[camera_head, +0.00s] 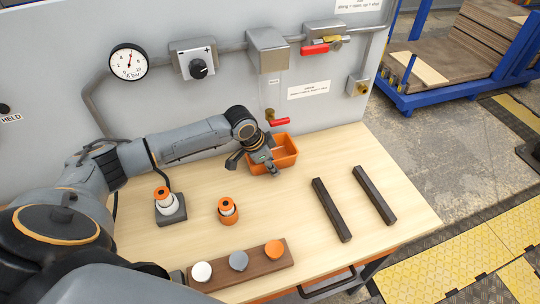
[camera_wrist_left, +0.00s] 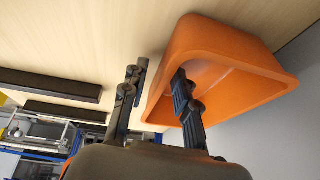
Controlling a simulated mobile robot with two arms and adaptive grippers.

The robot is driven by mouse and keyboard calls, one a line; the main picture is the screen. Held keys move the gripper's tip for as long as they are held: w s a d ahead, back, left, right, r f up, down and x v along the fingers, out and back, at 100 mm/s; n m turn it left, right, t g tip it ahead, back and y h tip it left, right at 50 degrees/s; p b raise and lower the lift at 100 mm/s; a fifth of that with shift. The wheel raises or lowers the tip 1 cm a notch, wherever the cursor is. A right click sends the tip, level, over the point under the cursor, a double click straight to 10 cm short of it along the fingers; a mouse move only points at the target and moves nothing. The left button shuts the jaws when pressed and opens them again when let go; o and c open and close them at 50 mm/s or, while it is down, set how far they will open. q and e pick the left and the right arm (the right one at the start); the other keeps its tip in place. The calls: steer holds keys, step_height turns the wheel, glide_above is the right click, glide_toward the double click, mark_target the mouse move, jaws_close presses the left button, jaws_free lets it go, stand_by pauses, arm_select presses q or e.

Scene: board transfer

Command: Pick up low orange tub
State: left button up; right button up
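The low orange tub (camera_head: 286,150) stands on the wooden table near the back wall panel. It fills the upper right of the left wrist view (camera_wrist_left: 215,45), with its opening towards the camera. My left gripper (camera_head: 256,170) is at the tub's front left side, partly covering it in the head view. In the left wrist view my left gripper (camera_wrist_left: 158,85) has its fingers apart. One finger overlaps the tub's opening and the other is outside, with a tub wall between them. Contact with the wall cannot be told. My right gripper is not in view.
Two dark bars (camera_head: 332,209) (camera_head: 374,195) lie to the right on the table. An orange-and-white item on a grey base (camera_head: 170,206), an orange cylinder (camera_head: 228,211) and a brown board (camera_head: 240,268) with three round pieces are nearer. A red-handled valve (camera_head: 279,122) hangs just behind the tub.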

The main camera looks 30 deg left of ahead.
arm_select(q)
steer(key=shift+c, duration=0.5)
jaws_close()
steer(key=shift+s+r, duration=0.1)
steer(key=shift+r, duration=0.05)
